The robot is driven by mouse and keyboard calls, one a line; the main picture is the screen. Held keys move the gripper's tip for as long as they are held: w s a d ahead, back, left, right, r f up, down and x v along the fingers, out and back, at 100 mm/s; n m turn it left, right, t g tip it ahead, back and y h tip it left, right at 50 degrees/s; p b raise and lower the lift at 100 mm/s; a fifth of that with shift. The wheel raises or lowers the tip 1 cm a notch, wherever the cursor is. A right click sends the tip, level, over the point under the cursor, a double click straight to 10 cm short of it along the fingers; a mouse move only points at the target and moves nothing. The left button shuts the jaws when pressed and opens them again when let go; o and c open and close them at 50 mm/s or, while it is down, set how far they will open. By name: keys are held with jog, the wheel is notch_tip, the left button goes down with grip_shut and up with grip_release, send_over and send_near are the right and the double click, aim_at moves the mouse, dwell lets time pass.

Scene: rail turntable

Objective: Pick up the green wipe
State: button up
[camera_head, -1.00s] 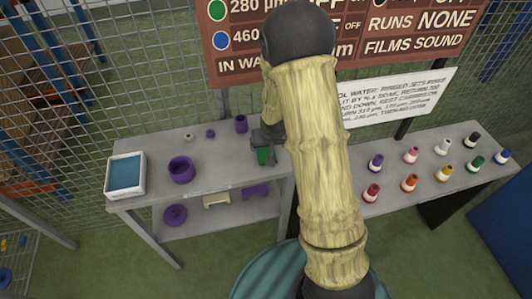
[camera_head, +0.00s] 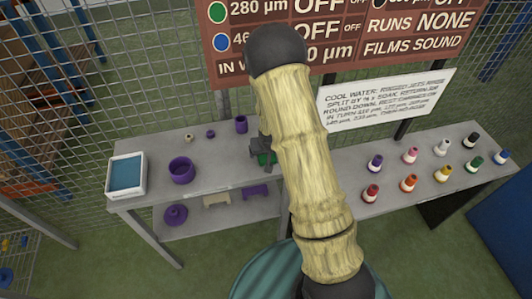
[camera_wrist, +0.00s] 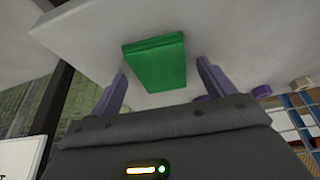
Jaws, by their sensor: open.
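The green wipe (camera_wrist: 157,62) is a flat green block on the grey table top in the wrist view. My gripper (camera_wrist: 160,78) is open, with one purple-grey finger on each side of the wipe in that view. I cannot tell whether the fingers touch it. In the head view the wipe (camera_head: 265,158) is a small green patch just below the dark gripper (camera_head: 262,148), partly hidden by it and my arm.
The grey table (camera_head: 220,170) also holds a blue-filled white tray (camera_head: 126,175), a purple pot (camera_head: 182,170) and a purple cup (camera_head: 241,124). Several coloured bottles stand on the right table (camera_head: 450,195). A sign board (camera_head: 340,50) rises behind.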

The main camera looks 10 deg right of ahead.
dwell(0.4)
jog(key=c, duration=1.1)
jog(key=shift+o, duration=0.2)
jog(key=shift+r, duration=0.1)
notch_tip(320, 180, up, 10)
